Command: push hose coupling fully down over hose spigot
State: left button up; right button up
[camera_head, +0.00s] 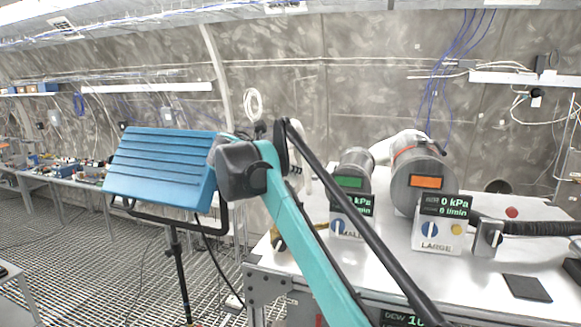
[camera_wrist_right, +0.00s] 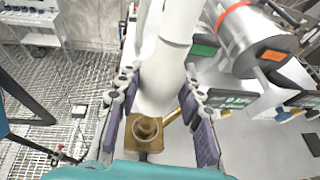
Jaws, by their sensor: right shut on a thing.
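A white hose with a thick white coupling (camera_wrist_right: 160,82) runs down between the two purple-padded fingers of my right gripper (camera_wrist_right: 162,118) in the right wrist view. The fingers are shut on the coupling. A round brass spigot (camera_wrist_right: 147,128) with an open centre stands on a square brass base just below the coupling's lower end in that picture. I cannot tell whether the two touch. In the head view my teal right arm hides most of the gripper and the spigot, and only a bit of white hose (camera_head: 297,147) shows behind it. My left gripper is not in view.
The white bench (camera_head: 385,262) carries a small pump unit (camera_head: 353,195) and a large one (camera_head: 425,185) with pressure displays. A black hose (camera_head: 540,228) lies at the right. A blue panel (camera_head: 165,167) on a stand is left of my arm. Grating covers the floor.

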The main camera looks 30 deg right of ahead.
jog(key=shift+s+a+r, duration=0.25)
jog(key=shift+s+a, duration=0.1)
jog(key=shift+a, duration=0.2)
jog(key=shift+w+d+f, duration=0.2)
jog(key=shift+w+d, duration=0.1)
jog(key=shift+d, duration=0.25)
jog(key=shift+f+b, duration=0.45)
jog(key=shift+f, duration=0.5)
notch_tip(320, 180, down, 3)
jog(key=shift+f+b, duration=0.1)
jog(key=shift+b, duration=1)
jog(key=shift+f, duration=0.4)
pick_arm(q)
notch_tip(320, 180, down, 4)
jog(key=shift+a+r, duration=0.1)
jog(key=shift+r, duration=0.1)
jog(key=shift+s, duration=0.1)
pick_arm(e)
jog(key=shift+s+a+r, duration=0.1)
jog(key=shift+a, duration=0.05)
